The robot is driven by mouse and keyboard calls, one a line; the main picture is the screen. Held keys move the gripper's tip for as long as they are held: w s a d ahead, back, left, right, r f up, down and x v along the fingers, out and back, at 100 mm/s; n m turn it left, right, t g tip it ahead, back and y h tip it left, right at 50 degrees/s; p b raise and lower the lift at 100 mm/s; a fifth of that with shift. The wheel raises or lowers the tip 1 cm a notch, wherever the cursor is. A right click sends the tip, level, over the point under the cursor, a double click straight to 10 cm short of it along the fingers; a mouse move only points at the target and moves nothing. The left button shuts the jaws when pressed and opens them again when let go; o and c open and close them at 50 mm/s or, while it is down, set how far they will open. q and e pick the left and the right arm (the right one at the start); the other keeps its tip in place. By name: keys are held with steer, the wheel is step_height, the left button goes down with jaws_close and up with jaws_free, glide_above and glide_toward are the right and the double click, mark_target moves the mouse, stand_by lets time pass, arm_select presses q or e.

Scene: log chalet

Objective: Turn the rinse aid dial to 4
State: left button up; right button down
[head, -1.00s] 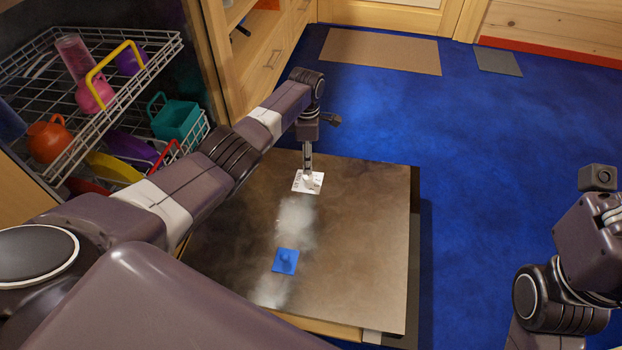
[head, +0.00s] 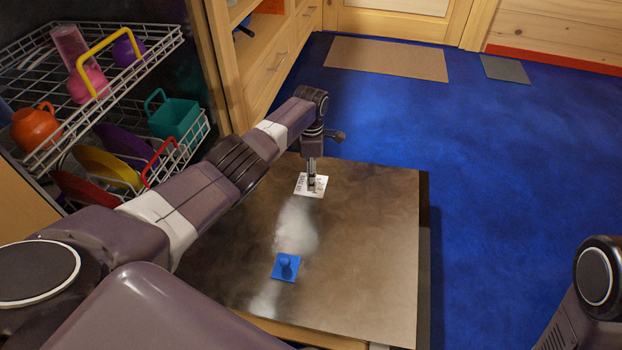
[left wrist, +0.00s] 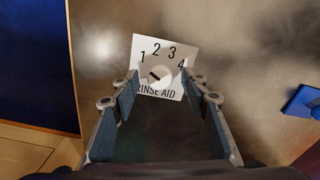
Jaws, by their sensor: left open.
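The rinse aid dial (left wrist: 165,70) is a white plate marked 1 to 4 with a pale round knob in its middle, on the brown metal panel. The knob's dark mark slants, its upper-left end towards the 1. In the head view the plate (head: 299,186) is partly hidden by my left gripper (head: 312,188). My left gripper also shows in the left wrist view (left wrist: 158,90), open, with its fingers apart on either side of the knob and nothing seen held. Whether they touch the plate cannot be told. My right gripper is out of view; only part of its arm shows at lower right.
A blue square with a raised blue knob (head: 286,267) sits nearer on the same panel (head: 370,260). Wire racks (head: 170,45) with colourful cups and plates stand at left. Wooden drawers (head: 280,60) are behind. Blue carpet (head: 500,180) lies open at right.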

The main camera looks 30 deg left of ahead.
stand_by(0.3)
arm_select(q)
steer(key=shift+f, duration=0.1)
jaws_close()
